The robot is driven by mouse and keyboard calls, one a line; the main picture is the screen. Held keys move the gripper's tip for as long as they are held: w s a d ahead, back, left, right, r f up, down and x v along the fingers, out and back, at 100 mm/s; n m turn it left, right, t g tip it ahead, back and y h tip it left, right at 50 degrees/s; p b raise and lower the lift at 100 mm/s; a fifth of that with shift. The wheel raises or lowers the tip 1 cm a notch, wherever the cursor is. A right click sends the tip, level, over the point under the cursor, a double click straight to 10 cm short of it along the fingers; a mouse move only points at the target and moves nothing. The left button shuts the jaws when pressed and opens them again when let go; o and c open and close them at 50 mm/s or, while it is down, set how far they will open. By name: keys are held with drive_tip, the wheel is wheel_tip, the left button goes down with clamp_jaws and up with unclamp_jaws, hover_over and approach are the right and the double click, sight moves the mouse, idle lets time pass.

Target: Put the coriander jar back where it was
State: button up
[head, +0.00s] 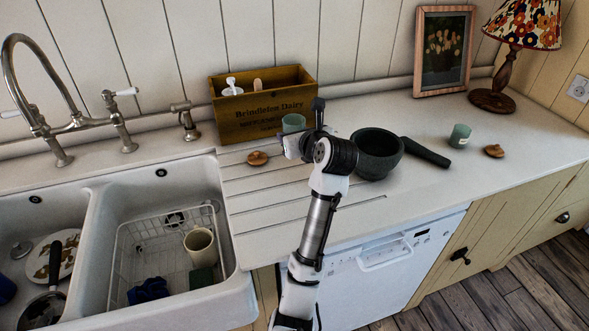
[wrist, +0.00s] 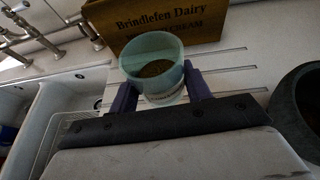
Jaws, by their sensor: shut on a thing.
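My gripper (head: 298,137) is shut on a greenish glass jar (head: 293,122) above the grooved drainboard, in front of the wooden crate. In the wrist view, the jar (wrist: 154,68) is between the two fingers (wrist: 160,88). It is lidless, with brownish-green contents low inside, and I cannot read a label. A second greenish jar (head: 460,136) stands on the counter at right, also seemingly lidless. One round wooden lid (head: 257,158) lies on the drainboard left of my gripper. Another wooden lid (head: 494,151) lies right of the second jar. I cannot tell from looks which jar holds coriander.
A dark mortar (head: 372,164) stands right of my gripper, with its pestle (head: 425,152) lying beside it. The wooden crate (head: 245,120) is behind. A framed picture (head: 443,50) and lamp (head: 493,99) stand at back right. The sink (head: 215,245) is at left. The front counter is clear.

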sight(295, 179)
wheel_tip(295, 179, down, 12)
drive_tip(key=shift+p, duration=0.75)
drive_tip(key=shift+f, duration=0.2)
drive_tip(key=o, duration=1)
drive_tip(key=shift+r, duration=0.1)
